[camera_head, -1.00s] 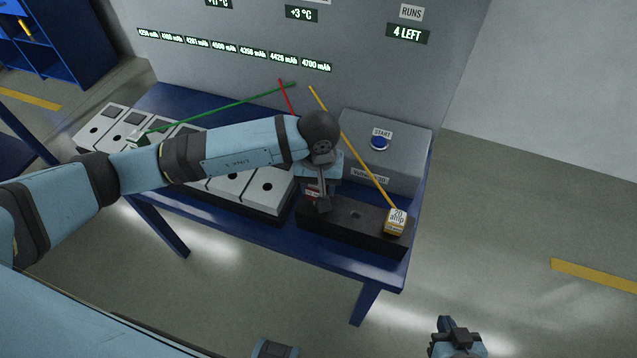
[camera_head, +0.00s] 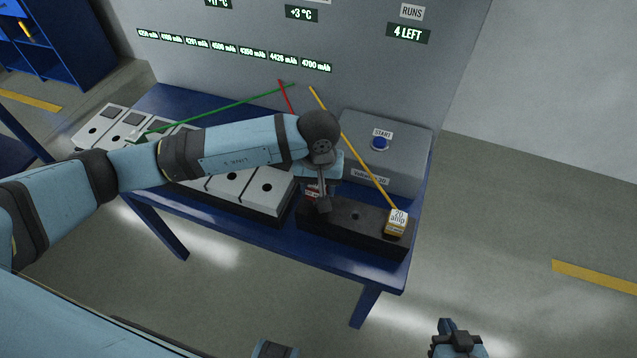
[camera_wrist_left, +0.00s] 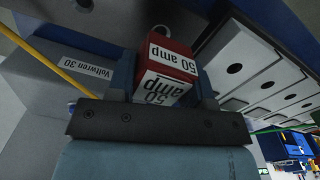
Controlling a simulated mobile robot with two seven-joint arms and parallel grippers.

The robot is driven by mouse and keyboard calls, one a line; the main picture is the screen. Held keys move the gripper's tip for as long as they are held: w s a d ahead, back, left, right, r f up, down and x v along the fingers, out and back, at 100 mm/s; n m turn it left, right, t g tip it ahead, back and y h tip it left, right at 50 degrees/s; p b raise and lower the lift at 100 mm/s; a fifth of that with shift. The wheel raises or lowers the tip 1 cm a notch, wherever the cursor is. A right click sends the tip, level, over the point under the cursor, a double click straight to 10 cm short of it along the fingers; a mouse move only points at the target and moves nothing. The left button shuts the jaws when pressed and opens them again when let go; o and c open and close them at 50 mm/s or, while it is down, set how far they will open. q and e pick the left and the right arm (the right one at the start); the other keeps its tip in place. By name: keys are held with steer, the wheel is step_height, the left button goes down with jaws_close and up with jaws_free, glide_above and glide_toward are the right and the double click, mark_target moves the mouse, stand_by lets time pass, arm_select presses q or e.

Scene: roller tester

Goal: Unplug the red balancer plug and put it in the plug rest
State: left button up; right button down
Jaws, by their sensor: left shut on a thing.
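The red plug (camera_wrist_left: 174,58), marked 50 amp, is between the fingers of my left gripper (camera_wrist_left: 165,80) in the left wrist view. In the head view my left gripper (camera_head: 321,200) is shut on it at the left end of a long black block (camera_head: 355,225) with a round hole, which looks like the plug rest. The red plug (camera_head: 312,190) is mostly hidden there by the gripper. I cannot tell whether it is seated in the block or just above it. My right gripper (camera_head: 455,340) is at the bottom edge, away from the table; its jaw opening is unclear.
A yellow 20 amp plug (camera_head: 396,223) sits at the block's right end, on a yellow cord. A grey box (camera_head: 400,155) with a blue START button stands behind. A row of white units (camera_head: 262,190) with dark holes lies left on the blue table (camera_head: 340,262). A green cord crosses behind my arm.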

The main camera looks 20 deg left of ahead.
arm_select(q)
steer(key=shift+f, duration=0.1)
steer(key=shift+f+b, duration=2)
steer(key=shift+b, duration=0.1)
steer(key=o, duration=1.4)
steer(key=shift+r, duration=0.1)
steer(key=shift+c, duration=0.2)
step_height(320, 180, up, 12)
steer(key=shift+r+b, duration=0.25)
steer(key=shift+b, duration=0.25)
steer(key=shift+r, duration=0.65)
